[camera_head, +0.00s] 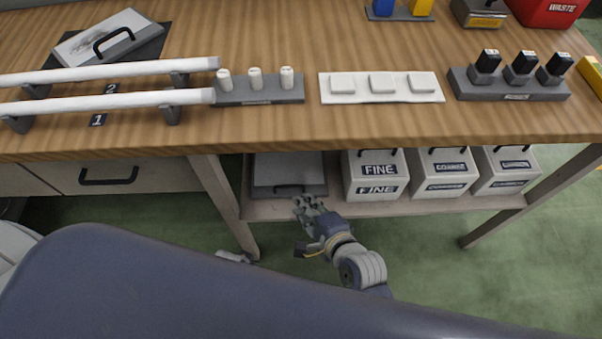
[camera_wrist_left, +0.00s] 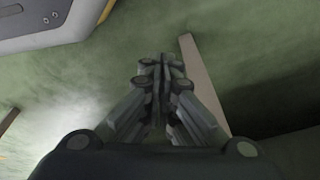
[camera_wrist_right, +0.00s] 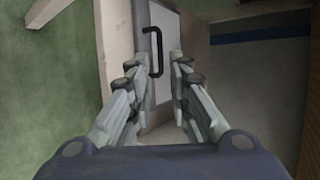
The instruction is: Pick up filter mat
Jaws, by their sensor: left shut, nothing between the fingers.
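A flat light-grey panel with a black handle, likely the filter mat (camera_head: 290,168), lies on the lower shelf at the left. In the right wrist view the panel (camera_wrist_right: 165,30) and its handle lie ahead, between and beyond the fingertips. My right gripper (camera_head: 307,205) is at the shelf's front edge, just in front of the handle. In the right wrist view it (camera_wrist_right: 154,68) is open, with no visible contact with the handle. My left gripper (camera_wrist_left: 160,64) is shut and empty above the green floor, away from the panel.
The wooden tabletop (camera_head: 400,125) overhangs the lower shelf (camera_head: 420,207). Boxes, one labelled FINE (camera_head: 376,176), stand right of the panel. A table leg (camera_head: 222,195) is close on the left. A similar handled panel (camera_head: 110,38) lies on the tabletop. Green floor is open in front.

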